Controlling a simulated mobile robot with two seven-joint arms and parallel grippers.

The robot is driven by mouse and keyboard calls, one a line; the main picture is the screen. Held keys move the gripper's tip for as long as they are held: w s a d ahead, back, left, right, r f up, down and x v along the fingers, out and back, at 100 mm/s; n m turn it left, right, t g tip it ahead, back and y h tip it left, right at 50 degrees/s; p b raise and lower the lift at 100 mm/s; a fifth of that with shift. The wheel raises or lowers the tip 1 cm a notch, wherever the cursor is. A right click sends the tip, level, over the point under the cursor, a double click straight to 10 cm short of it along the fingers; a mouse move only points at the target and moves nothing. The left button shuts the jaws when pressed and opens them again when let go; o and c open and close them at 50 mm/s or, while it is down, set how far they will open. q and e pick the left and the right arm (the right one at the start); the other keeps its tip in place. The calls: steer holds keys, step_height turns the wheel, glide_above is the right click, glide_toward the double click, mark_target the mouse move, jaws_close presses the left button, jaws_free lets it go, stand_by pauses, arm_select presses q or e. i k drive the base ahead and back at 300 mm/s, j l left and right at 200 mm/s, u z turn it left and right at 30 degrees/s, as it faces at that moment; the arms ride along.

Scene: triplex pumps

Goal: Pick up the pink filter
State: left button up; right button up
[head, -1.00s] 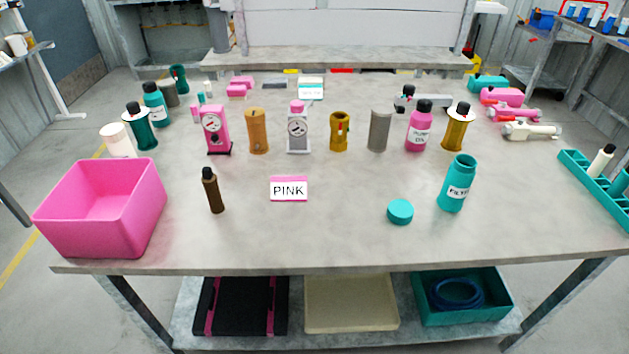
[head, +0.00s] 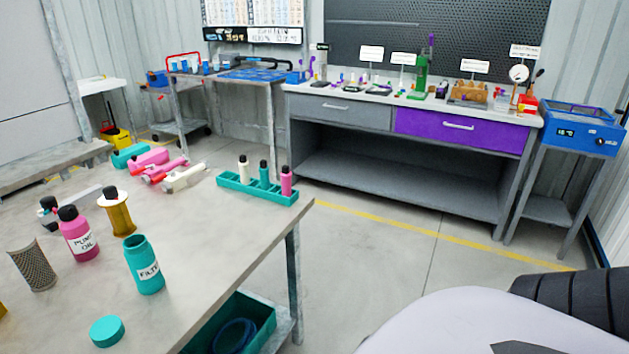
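I cannot make out a thing that is clearly a pink filter in the head view. An open teal jar (head: 144,266) with a label that seems to read FILTER stands upright near the table's front edge. A round teal cap (head: 107,331) lies apart from it. A grey mesh cylinder (head: 33,266) stands at the left. A pink bottle (head: 78,235) with a black cap is labelled PUMP OIL. A pink tool-like object (head: 150,161) lies farther back. Neither of my grippers is in view; only what seems to be part of my arm shows at the lower right.
The grey table (head: 205,235) ends at its right corner, with open floor beyond. A teal rack (head: 257,189) holding small bottles sits near that edge. A workbench (head: 400,178) with a purple drawer stands behind. A blue machine (head: 580,125) stands at the right.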

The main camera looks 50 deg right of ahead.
mark_target(286, 187)
steer(key=z, duration=1.3)
steer(key=i+l, duration=0.75)
